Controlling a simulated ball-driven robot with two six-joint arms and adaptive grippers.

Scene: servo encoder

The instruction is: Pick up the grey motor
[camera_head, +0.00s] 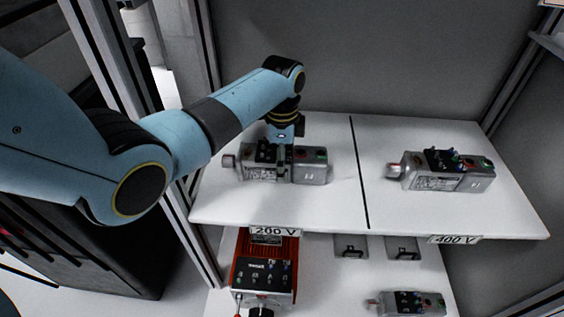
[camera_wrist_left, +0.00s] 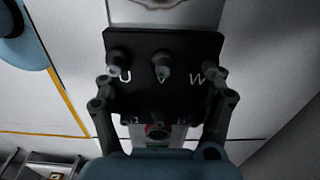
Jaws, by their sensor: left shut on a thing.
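A grey motor (camera_head: 312,165) lies on the left part of the white upper shelf, behind the 200 V label. My left gripper (camera_head: 270,157) reaches down onto it from above and is shut on it. In the left wrist view the two fingers (camera_wrist_left: 162,110) stand on either side of the motor's black terminal block (camera_wrist_left: 160,75), which is marked U, V, W. The gripper hides part of the motor's top in the head view. A second grey motor (camera_head: 446,178) lies on the right part of the shelf, behind the 400 V label. My right gripper is not in view.
The upper shelf (camera_head: 300,212) is split by a dark line, with bare room around both motors. A red device (camera_head: 265,262) and another motor (camera_head: 410,303) are on the lower level. Metal frame posts stand at the left and right.

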